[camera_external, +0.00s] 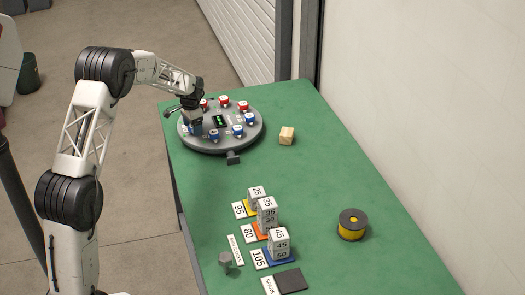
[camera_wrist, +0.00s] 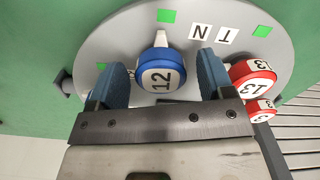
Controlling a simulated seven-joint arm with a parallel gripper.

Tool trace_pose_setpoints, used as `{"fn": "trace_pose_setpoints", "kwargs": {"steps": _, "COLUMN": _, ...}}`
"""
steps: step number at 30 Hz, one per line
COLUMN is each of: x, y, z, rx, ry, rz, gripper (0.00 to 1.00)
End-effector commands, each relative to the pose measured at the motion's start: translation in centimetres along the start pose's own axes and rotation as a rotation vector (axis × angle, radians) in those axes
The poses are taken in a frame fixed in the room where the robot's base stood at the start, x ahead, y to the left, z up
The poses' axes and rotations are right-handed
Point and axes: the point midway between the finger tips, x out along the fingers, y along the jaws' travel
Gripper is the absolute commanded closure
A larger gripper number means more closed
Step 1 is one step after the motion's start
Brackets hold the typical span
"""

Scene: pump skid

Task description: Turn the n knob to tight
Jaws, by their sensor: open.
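A round grey panel (camera_external: 222,146) stands at the far end of the green table and carries several red and blue knobs around a small dark display (camera_external: 220,121) with green marks. My gripper (camera_external: 193,122) is over the panel's left side. In the wrist view my gripper (camera_wrist: 160,77) is open, with one blue finger on each side of a blue knob (camera_wrist: 155,68) marked 12. I cannot tell if the fingers touch it. White letter cards (camera_wrist: 201,31) lie on the panel beyond, one looking like an N. Which knob is the n knob is unclear.
A wooden block (camera_external: 286,136) lies right of the panel. The table's middle is clear.

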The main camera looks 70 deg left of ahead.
Motion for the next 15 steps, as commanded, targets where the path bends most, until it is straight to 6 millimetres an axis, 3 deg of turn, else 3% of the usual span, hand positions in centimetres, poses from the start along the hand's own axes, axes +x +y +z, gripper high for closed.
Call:
{"fn": "trace_pose_setpoints", "kwargs": {"steps": 8, "x": -0.4, "y": 0.0, "z": 0.0, "rx": 0.0, "ry": 0.001, "rz": -0.001, "gripper": 0.26}}
{"fn": "trace_pose_setpoints", "kwargs": {"steps": 15, "x": -2.5, "y": 0.0, "z": 0.0, "rx": 0.0, "ry": 0.002, "rz": -0.002, "gripper": 0.26}}
